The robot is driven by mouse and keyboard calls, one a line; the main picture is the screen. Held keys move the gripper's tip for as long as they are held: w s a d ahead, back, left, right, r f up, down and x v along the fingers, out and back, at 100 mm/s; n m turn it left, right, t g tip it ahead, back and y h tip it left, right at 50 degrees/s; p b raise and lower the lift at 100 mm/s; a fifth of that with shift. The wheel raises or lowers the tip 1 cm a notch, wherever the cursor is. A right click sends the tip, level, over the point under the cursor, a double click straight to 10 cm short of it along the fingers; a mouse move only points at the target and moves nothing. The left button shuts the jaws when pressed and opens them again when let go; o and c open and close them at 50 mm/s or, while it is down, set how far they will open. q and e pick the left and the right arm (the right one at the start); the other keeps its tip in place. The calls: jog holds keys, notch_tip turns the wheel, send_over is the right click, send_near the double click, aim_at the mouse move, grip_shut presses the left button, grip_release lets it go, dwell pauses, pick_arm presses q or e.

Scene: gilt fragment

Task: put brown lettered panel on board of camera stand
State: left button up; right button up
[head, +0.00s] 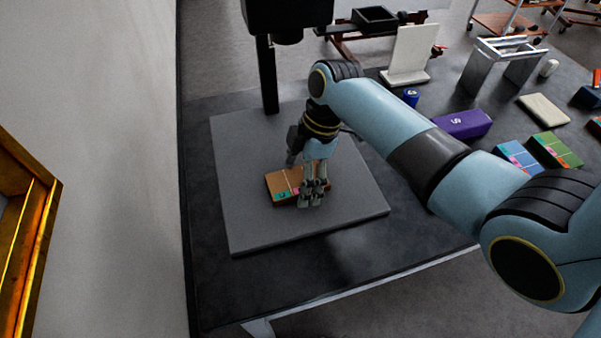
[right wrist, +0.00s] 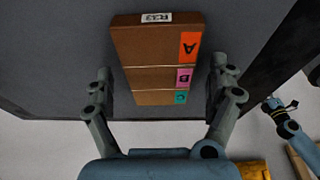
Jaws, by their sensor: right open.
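The brown lettered panel (head: 281,181) lies flat on the grey board of the camera stand (head: 245,225), near its middle. In the right wrist view the panel (right wrist: 150,45) shows a white label and orange, pink and teal patches with the letters A, B and C. My right gripper (head: 312,198) is at the panel's right end in the head view and covers part of it. In the right wrist view my right gripper (right wrist: 163,92) is open, with one finger on each side of the panel's lettered end. I cannot tell whether the fingers touch it.
The stand's black column (head: 267,75) and camera head (head: 287,15) rise behind the panel. A purple box (head: 462,124), a blue cup (head: 411,97), a white stand (head: 408,58) and colored lettered boxes (head: 553,150) lie to the right. The board's front is clear.

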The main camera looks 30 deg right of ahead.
jog(key=shift+r, duration=0.1)
jog(key=shift+d+r, duration=0.1)
jog(key=shift+r, duration=0.15)
jog(key=shift+s+d+r, duration=0.1)
jog(key=shift+d+r, duration=0.3)
jog(key=shift+r, duration=0.2)
jog(key=shift+d+r, duration=0.35)
jog(key=shift+r, duration=0.2)
jog(key=d+b, duration=0.1)
jog(key=d, duration=0.2)
jog(key=s+d+b, duration=0.1)
jog(key=d, duration=0.2)
jog(key=d+b, duration=0.1)
jog(key=d, duration=0.2)
jog(key=shift+s+d+f, duration=0.1)
jog(key=shift+s+d, duration=0.15)
jog(key=shift+s, duration=0.15)
jog(key=shift+s+d, duration=0.15)
jog(key=shift+d, duration=0.6)
